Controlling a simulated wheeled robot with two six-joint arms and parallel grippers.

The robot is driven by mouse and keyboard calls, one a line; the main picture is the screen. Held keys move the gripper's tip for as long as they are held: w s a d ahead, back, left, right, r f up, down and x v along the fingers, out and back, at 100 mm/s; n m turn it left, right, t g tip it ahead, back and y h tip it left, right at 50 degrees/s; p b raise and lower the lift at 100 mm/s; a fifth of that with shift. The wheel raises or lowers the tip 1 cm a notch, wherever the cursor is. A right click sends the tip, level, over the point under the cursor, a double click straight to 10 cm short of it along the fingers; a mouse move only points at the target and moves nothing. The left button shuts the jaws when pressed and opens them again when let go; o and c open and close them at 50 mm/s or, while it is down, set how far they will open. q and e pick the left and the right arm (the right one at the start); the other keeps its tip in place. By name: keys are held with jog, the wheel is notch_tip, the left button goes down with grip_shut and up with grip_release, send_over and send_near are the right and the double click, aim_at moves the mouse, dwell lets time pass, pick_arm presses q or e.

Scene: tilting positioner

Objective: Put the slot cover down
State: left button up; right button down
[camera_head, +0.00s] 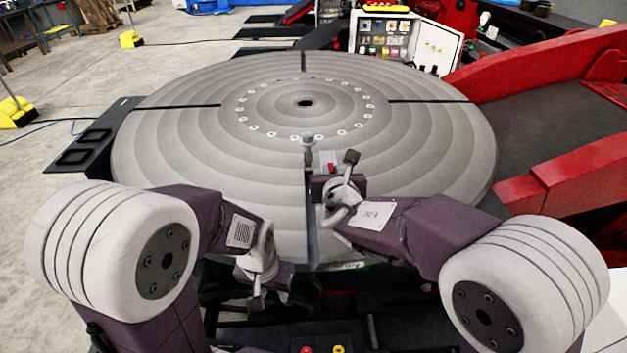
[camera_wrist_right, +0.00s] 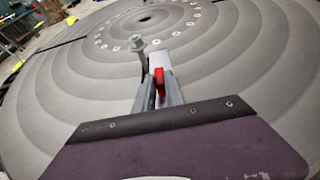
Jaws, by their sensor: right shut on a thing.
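The slot cover, a light grey strip (camera_wrist_right: 158,58) with a red grip (camera_wrist_right: 160,82), is between the fingers of my right gripper (camera_wrist_right: 160,92). In the head view the red grip (camera_head: 331,168) shows just ahead of the right wrist, over the near part of the round table (camera_head: 190,150). My right gripper (camera_head: 329,176) is shut on the cover. I cannot tell whether the cover touches the table. The near radial slot (camera_head: 310,215) runs just left of it. My left gripper (camera_head: 258,300) hangs low at the table's near edge; its fingers are too unclear to judge.
A grey upright bolt-like post (camera_head: 308,141) stands at the near slot, close to the cover; it also shows in the right wrist view (camera_wrist_right: 137,44). Dark slots cross the table at left, right and back. Red machine arms (camera_head: 560,70) flank the right side. The table's left half is clear.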

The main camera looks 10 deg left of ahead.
jog(key=s+d+r, duration=0.1)
jog(key=d+r, duration=0.2)
jog(key=d, duration=0.2)
jog(key=shift+s+d+r, duration=0.2)
jog(key=shift+s+r, duration=0.05)
